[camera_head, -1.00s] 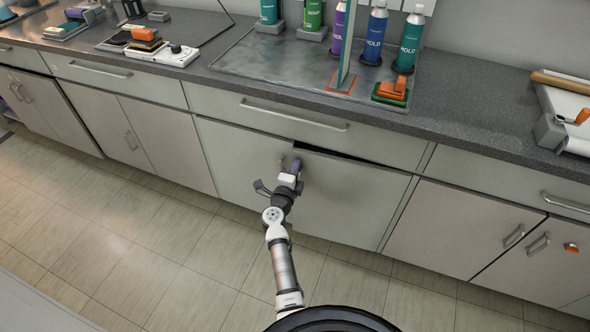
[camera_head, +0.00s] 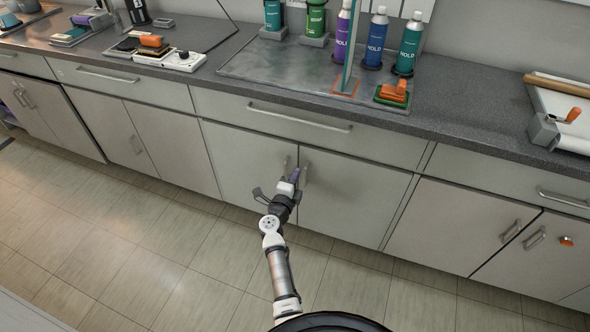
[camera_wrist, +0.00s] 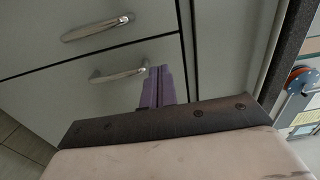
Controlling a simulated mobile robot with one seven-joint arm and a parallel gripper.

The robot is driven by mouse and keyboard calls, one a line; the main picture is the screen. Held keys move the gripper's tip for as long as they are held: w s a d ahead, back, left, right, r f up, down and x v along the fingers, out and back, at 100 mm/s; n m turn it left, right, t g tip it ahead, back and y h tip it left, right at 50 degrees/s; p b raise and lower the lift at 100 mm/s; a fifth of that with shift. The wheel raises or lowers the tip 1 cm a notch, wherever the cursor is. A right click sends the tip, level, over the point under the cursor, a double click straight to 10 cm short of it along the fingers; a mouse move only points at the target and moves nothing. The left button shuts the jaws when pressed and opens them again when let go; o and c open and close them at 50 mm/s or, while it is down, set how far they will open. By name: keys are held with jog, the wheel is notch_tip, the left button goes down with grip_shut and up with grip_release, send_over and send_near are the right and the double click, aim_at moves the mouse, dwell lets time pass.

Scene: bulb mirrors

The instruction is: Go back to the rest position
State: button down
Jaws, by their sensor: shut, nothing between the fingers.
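My gripper (camera_head: 293,178) is in front of the lower cabinet doors, close to their two upright handles. Its purple fingers are together with nothing between them. In the wrist view the shut fingers (camera_wrist: 157,88) are near a metal handle (camera_wrist: 117,75); I cannot tell whether they touch it. The left cabinet door (camera_head: 243,165) and the right cabinet door (camera_head: 350,195) under the wide drawer both look closed.
The grey counter (camera_head: 470,125) runs above the cabinets, with several bottles (camera_head: 373,40) and an orange-and-green block (camera_head: 394,93) on it. A wide drawer (camera_head: 310,128) is closed above the doors. The tiled floor (camera_head: 150,245) in front is clear.

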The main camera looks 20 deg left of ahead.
jog(key=s, duration=0.8)
jog(key=shift+f, duration=0.15)
jog(key=shift+a, duration=0.1)
